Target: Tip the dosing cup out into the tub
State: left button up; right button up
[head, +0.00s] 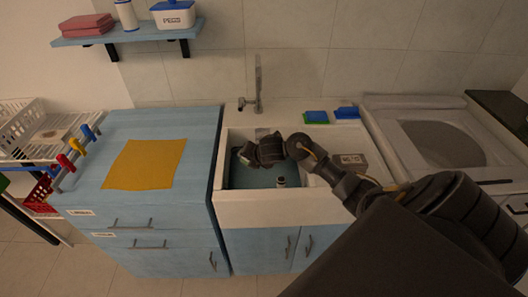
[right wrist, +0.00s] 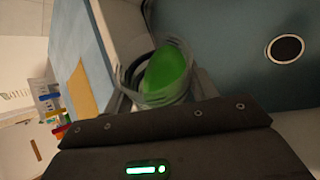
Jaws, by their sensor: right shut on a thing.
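My right gripper (head: 243,154) reaches over the left part of the pale sink tub (head: 258,207) in the head view. It is shut on a clear dosing cup (right wrist: 130,75), seen close up in the right wrist view. Bright green contents (right wrist: 168,72) show inside the cup, which looks tilted. In the head view the cup is mostly hidden by my gripper. The tub's blue-grey inside shows a round dark drain with a light ring (right wrist: 286,48). My left gripper is not in view.
A faucet (head: 258,95) stands behind the tub. A blue cabinet with a yellow cloth (head: 145,164) is left; a machine with a grey window (head: 443,143) is right.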

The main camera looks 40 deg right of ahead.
jog(key=shift+r+m+y+p, duration=0.55)
jog(key=shift+y+p, duration=0.45)
jog(key=shift+p, duration=0.85)
jog(key=shift+d+r+m+g+y+p, duration=0.2)
jog(key=shift+r+m+g+y+p, duration=0.25)
jog(key=shift+y+p, duration=0.65)
dwell(0.4)
jog(key=shift+w+d+r+t+p, duration=0.1)
jog(key=shift+d+r+t+p, duration=0.15)
jog(key=shift+d+p, duration=0.15)
jog(key=shift+d+r+m+y, duration=0.15)
jog(key=shift+d+m+y, duration=0.2)
jog(key=shift+y, duration=0.35)
dwell(0.6)
jog(key=shift+w+d+r+y, duration=0.1)
jog(key=shift+d+r+y, duration=0.15)
jog(key=shift+y, duration=0.25)
dwell(0.5)
jog(key=shift+d+r+m+y, duration=0.1)
jog(key=shift+r+m+y, duration=0.1)
jog(key=shift+m+y, duration=0.3)
dwell(0.5)
